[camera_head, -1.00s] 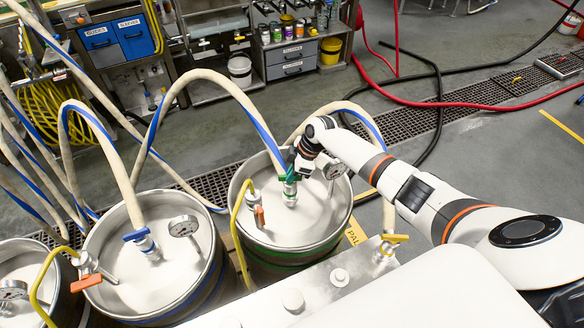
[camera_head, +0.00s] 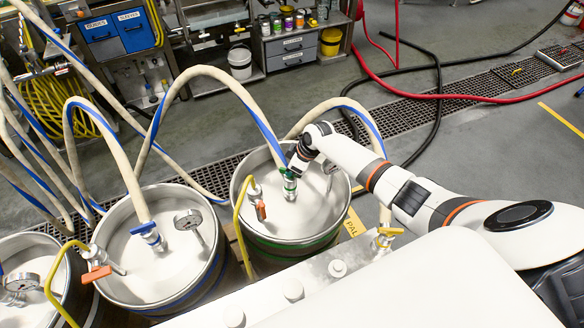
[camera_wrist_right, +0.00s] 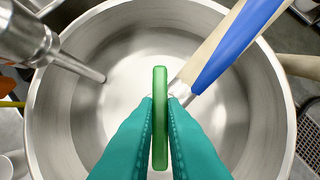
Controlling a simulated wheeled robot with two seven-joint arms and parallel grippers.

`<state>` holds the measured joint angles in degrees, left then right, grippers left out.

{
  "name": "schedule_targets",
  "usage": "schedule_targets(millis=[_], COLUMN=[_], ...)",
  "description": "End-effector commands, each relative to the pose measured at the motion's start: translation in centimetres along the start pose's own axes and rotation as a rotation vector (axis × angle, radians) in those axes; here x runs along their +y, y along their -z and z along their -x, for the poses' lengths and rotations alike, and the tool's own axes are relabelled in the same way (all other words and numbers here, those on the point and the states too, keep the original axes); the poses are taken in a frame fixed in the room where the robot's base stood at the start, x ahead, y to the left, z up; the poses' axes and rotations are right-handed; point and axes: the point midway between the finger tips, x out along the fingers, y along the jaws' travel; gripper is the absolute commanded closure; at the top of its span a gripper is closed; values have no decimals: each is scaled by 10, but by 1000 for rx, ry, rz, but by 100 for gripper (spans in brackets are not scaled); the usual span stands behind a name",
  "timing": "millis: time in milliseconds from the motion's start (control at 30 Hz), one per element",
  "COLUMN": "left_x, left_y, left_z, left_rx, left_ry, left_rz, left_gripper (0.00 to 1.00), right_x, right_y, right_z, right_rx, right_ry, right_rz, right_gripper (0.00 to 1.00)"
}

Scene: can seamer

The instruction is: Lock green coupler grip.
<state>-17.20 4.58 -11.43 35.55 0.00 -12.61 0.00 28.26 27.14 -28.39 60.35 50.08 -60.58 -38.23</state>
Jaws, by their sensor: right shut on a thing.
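The green coupler grip (camera_wrist_right: 159,85) shows in the right wrist view as an upright green bar over the keg top. My right gripper (camera_wrist_right: 159,120) is shut on it, with one teal finger on each side. In the head view the green coupler (camera_head: 290,185) stands on the green-banded keg (camera_head: 295,238), at the end of a beige and blue hose (camera_head: 262,125). My right gripper also shows there above the coupler and hides most of the grip. I cannot tell whether the grip is locked. My left gripper is not in view.
A blue-handled coupler (camera_head: 146,230) and a gauge (camera_head: 188,219) stand on the keg to the left. An orange-handled valve (camera_head: 259,208) with a yellow hose is close left of the green coupler. A steel surface (camera_head: 325,270) lies in front.

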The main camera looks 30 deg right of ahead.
Motion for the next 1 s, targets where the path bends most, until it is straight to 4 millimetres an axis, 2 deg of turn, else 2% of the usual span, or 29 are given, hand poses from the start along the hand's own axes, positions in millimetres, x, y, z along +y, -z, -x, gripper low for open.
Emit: schedule_targets(millis=[133, 167, 200, 300, 667, 867, 1000], left_x=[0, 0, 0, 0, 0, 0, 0], left_y=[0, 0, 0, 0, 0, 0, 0], left_z=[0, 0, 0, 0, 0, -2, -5], left_rx=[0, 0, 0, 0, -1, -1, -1], left_ry=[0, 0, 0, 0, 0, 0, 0], left_rz=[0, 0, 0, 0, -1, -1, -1], left_gripper=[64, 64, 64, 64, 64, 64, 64], right_x=[-1, -1, -1, -1, -1, -2, -2], right_y=[0, 0, 0, 0, 0, 1, 1], right_z=[1, 1, 1, 0, 6, 37, 68], right_rx=[-1, -1, -1, 0, 0, -1, -1], right_ry=[2, 2, 1, 1, 0, 3, 4], right_rz=[1, 1, 1, 1, 1, 4, 3], right_gripper=[100, 87, 81, 68, 68, 68, 68])
